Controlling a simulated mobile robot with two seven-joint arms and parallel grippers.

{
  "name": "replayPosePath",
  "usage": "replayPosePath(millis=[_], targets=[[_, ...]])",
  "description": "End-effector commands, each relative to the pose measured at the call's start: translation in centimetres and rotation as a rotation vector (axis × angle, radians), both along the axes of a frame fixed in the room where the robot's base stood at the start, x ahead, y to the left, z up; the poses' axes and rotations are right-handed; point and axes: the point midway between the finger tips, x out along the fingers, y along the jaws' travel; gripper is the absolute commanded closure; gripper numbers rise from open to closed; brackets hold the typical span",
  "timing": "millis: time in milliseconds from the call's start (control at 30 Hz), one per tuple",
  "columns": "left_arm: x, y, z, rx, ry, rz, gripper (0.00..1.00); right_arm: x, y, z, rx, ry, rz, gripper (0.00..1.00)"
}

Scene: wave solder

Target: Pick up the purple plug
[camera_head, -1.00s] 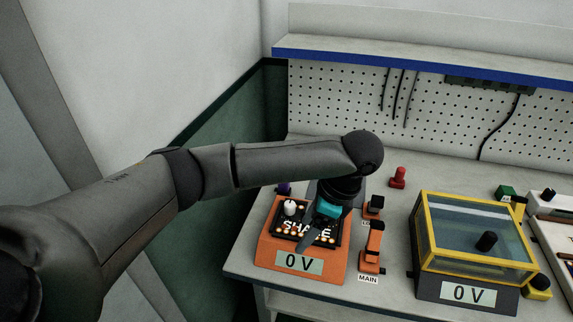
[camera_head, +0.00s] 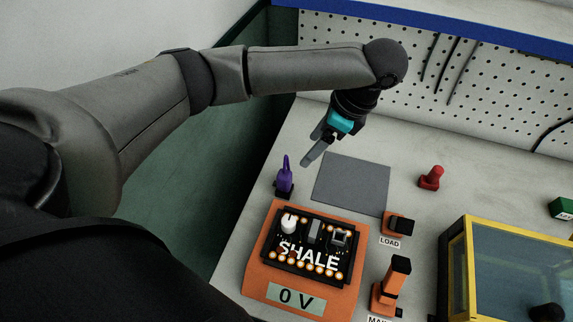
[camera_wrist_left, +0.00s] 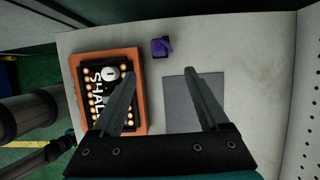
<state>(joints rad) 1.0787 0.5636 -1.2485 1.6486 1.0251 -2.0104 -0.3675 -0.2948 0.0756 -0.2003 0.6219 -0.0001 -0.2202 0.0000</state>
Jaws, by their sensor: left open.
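The purple plug (camera_head: 285,177) stands upright in a small dark base on the bench, behind the orange SHALE unit and left of the grey mat. In the left wrist view the purple plug (camera_wrist_left: 160,46) lies beyond the fingertips, at the top of the picture. My left gripper (camera_head: 312,147) is open and empty, above the bench at the back left corner of the grey mat, to the right of and apart from the plug. In the left wrist view my left gripper (camera_wrist_left: 161,82) has its two fingers spread wide with nothing between them.
The orange SHALE unit (camera_head: 255,275) reads 0 V. A grey mat (camera_head: 350,185) lies behind it. LOAD (camera_head: 401,224) and MAIN (camera_head: 390,288) switches stand to its right. A red plug (camera_head: 431,178) and a yellow-framed box (camera_head: 520,235) are farther right. A pegboard (camera_head: 470,90) bounds the back.

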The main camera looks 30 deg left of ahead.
Motion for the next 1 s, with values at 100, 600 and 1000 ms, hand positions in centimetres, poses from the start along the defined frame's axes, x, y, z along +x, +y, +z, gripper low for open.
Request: replayPosePath(millis=[100, 600, 1000], targets=[[-0.4, 0.8, -2.5, 0.000, 0.005, 0.002, 0.22, -0.7, -0.3, -1.5, -0.004, 0.009, 0.001, 0.50], [-0.9, 3.6, -8.8, 0.002, 0.001, 0.000, 0.22, -0.8, -0.5, -2.8, -0.007, 0.013, 0.001, 0.50], [-1.3, 5.5, -13.3, 0.002, 0.001, -0.001, 0.22, -0.4, -0.5, -4.1, -0.006, 0.006, 0.002, 0.50]])
